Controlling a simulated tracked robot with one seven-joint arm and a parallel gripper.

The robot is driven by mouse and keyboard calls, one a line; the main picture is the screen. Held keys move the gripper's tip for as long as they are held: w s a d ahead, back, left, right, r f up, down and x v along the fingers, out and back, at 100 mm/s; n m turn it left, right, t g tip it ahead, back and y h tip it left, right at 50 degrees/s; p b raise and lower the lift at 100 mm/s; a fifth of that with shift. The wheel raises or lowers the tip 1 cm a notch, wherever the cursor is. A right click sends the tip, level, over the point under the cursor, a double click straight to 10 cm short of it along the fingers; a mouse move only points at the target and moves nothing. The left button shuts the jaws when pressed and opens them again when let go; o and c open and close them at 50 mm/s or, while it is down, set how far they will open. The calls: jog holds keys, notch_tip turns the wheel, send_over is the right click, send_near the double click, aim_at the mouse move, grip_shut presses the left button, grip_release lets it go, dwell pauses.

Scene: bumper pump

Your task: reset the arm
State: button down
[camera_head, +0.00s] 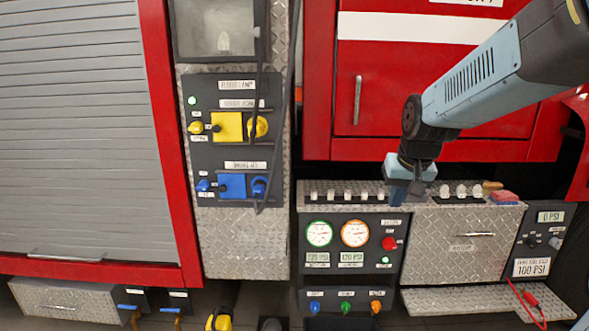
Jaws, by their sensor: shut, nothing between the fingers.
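My arm (470,90) reaches in from the upper right, light blue and dark grey. My gripper (404,194) points down at the top of the pump panel cabinet, in front of its ledge. Its fingers are small and dark here, and they look shut with nothing held. The pump panel (349,255) below it has two round gauges, one green-rimmed (319,233) and one orange-rimmed (355,233). A red button (389,243) sits right of the gauges.
A diamond-plate drawer (462,250) is right of the panel, with a plate step (480,301) below. A red sponge-like block (504,197) lies on the ledge. A control column (232,140) and a grey roller shutter (75,130) stand left. A red cabinet door (400,95) is behind my arm.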

jog(key=s+r+t, duration=0.1)
jog(key=s+r, duration=0.2)
jog(key=s, duration=1.4)
jog(key=shift+s+d+n, duration=0.3)
jog(key=shift+n, duration=0.1)
jog(key=shift+r, duration=0.1)
dwell(0.7)
